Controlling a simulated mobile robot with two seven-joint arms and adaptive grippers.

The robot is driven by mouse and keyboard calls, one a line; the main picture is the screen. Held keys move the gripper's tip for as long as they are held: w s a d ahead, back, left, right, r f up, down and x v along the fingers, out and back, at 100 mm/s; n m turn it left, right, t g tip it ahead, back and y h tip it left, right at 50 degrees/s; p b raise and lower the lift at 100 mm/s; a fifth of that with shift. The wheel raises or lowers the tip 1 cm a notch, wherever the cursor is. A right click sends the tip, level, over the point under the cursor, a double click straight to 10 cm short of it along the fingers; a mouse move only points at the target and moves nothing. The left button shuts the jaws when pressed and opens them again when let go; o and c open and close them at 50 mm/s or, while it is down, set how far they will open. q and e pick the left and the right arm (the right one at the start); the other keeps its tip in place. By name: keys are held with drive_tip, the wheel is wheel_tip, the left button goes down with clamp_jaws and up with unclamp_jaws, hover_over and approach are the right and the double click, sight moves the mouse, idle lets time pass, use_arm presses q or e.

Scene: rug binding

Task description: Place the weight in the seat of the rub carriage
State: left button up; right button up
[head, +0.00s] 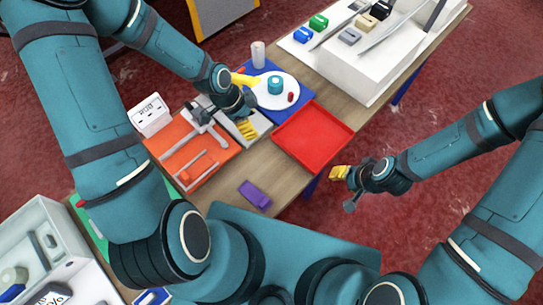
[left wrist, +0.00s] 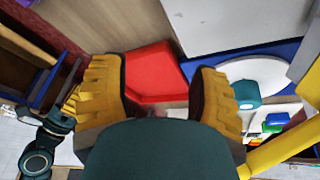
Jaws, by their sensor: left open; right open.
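A small teal cylinder (head: 275,85), which may be the weight, sits on a white disc (head: 290,92) on a blue board; it also shows in the left wrist view (left wrist: 246,92). My right gripper (head: 342,173) is open and empty, right of the table.
A red tray (head: 312,137) lies right of the orange board. A purple block (head: 255,195) lies on the wood near the front. A white raised platform (head: 355,70) carries coloured blocks. Bare wood (head: 285,180) is free in front of the tray.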

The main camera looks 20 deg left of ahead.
use_arm(q)
drive_tip(key=s+d+f+n, duration=0.1)
drive_tip(key=d+n, duration=0.1)
drive_tip(key=d+f+n, duration=0.1)
drive_tip(key=d+n, duration=0.1)
drive_tip(key=s+d+f+n, duration=0.1)
drive_tip(key=d+n, duration=0.1)
drive_tip(key=shift+s+f+h, duration=0.2)
drive_tip(key=shift+s+h, duration=0.1)
drive_tip(key=shift+s, duration=0.05)
drive_tip(key=s+d+f+n, duration=0.1)
drive_tip(key=n, duration=0.1)
drive_tip(key=s+f+n, duration=0.1)
drive_tip(key=n, duration=0.1)
drive_tip(key=s+d+f+n, duration=0.1)
drive_tip(key=n, duration=0.2)
drive_tip(key=shift+d+t, duration=0.35)
drive_tip(key=shift+t, duration=0.05)
drive_tip(key=shift+s+f+n+y, duration=0.25)
drive_tip(key=shift+n+y, duration=0.25)
drive_tip(key=shift+n, duration=0.2)
drive_tip(key=shift+d, duration=0.1)
